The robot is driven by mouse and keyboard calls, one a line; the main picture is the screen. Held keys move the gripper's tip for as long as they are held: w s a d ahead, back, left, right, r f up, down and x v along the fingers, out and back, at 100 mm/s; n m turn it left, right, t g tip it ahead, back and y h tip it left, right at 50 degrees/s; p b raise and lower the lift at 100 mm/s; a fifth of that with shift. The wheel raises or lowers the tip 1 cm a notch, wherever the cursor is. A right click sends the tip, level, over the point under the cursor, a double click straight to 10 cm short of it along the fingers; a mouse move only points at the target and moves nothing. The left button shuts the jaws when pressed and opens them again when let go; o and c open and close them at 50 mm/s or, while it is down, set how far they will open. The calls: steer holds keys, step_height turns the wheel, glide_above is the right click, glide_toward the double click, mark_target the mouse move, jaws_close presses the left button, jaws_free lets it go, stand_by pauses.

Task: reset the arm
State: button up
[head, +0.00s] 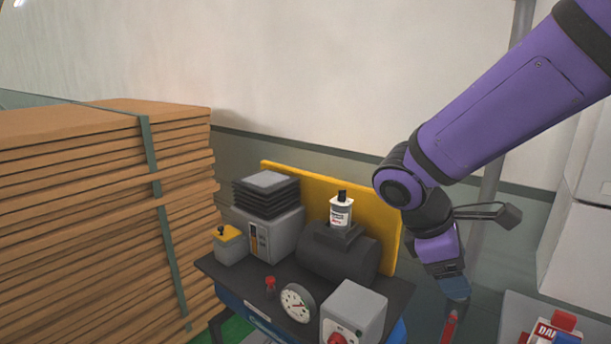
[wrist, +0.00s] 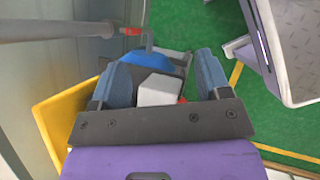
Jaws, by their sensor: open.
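My purple arm reaches in from the upper right in the head view and bends downward at its wrist. My gripper (head: 456,292) hangs low, just right of the equipment stand, with its fingers pointing down. In the wrist view my gripper (wrist: 160,70) has its two blue-grey fingers spread wide apart. I see nothing held between them. A light grey box (wrist: 160,91) shows in the gap between the fingers; I cannot tell how far below them it is.
The dark equipment stand (head: 232,275) carries a motor (head: 338,256), bottle (head: 341,212), gauge (head: 297,303) and grey switch box (head: 354,312), with a yellow panel (head: 300,180) behind. Stacked brown boards (head: 90,210) fill the left. A white cabinet (head: 580,240) stands right. Green floor (wrist: 200,25) is partly clear.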

steer(key=s+d+r+m+t+y, duration=0.5)
steer(key=s+r+m, duration=0.5)
steer(key=m, duration=0.3)
steer(key=shift+s+d+r+m+t+y, duration=0.35)
steer(key=shift+d+y, duration=0.35)
steer(key=shift+d, duration=0.4)
